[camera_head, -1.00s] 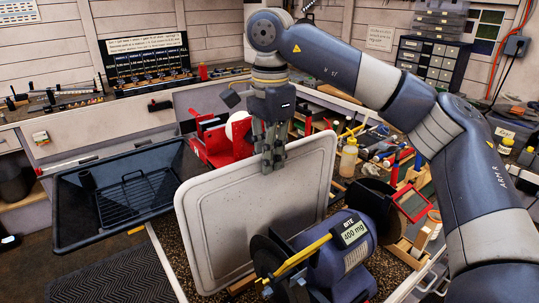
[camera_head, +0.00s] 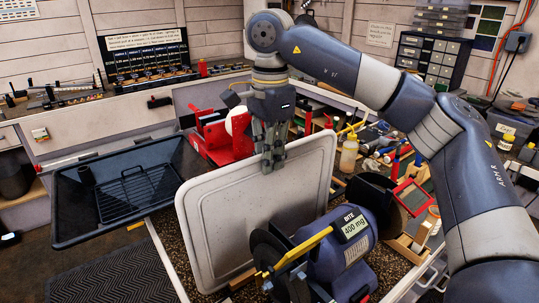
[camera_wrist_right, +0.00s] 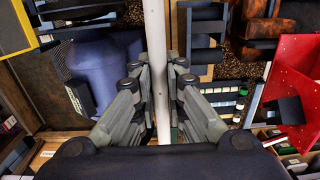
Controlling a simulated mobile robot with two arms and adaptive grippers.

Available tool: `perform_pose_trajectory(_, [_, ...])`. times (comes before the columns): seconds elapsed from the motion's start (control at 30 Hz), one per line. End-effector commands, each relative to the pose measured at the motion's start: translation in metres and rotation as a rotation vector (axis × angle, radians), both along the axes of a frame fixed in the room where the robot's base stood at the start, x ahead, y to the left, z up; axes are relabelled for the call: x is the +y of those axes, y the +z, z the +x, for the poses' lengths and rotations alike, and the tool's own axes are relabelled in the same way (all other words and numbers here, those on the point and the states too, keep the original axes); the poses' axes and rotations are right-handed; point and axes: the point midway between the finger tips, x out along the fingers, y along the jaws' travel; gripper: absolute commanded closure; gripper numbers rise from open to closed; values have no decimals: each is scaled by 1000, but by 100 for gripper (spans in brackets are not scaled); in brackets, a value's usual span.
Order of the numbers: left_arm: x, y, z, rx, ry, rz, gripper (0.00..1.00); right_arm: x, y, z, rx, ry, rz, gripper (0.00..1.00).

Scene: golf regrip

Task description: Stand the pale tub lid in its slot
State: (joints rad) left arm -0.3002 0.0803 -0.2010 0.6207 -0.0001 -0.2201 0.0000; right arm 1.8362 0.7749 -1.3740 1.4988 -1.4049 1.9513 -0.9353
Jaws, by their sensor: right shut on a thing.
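The pale tub lid (camera_head: 235,215) is a large grey-white panel with a raised rim. It stands nearly upright on edge on the bench, between the dark tub and the blue grinder. My right gripper (camera_head: 270,160) is shut on the lid's top edge, fingers pointing down. In the right wrist view the lid shows edge-on as a pale strip (camera_wrist_right: 155,60) between the two fingers of the gripper (camera_wrist_right: 160,105). A wooden strip (camera_head: 242,279) shows by the lid's lower edge. I cannot tell whether the lid sits in a slot there. My left gripper is not in view.
A blue bench grinder (camera_head: 340,250) stands close in front of the lid at right. A red vise-like fixture (camera_head: 222,140) is just behind it. A dark tub (camera_head: 75,225) with a wire rack lies at left. Bottles and tools crowd the bench at right.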

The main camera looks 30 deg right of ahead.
Motion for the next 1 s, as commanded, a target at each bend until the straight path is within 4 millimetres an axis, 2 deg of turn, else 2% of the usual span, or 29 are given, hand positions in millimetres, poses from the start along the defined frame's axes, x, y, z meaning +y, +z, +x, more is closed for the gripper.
perform_pose_trajectory(0.27, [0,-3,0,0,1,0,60,0,-4,0,-1,0,0,100])
perform_pose_trajectory(0.3, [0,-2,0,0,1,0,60,0,-3,0,-2,0,0,80])
perform_pose_trajectory(0.37, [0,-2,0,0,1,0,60,0,-3,0,-1,0,0,66])
perform_pose_trajectory(0.77, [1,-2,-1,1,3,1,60,0,-1,0,0,0,0,65])
perform_pose_trajectory(0.87, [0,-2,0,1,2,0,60,0,10,1,-2,-1,1,65])
perform_pose_trajectory(1.0, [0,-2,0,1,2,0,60,0,35,0,-4,1,0,65])
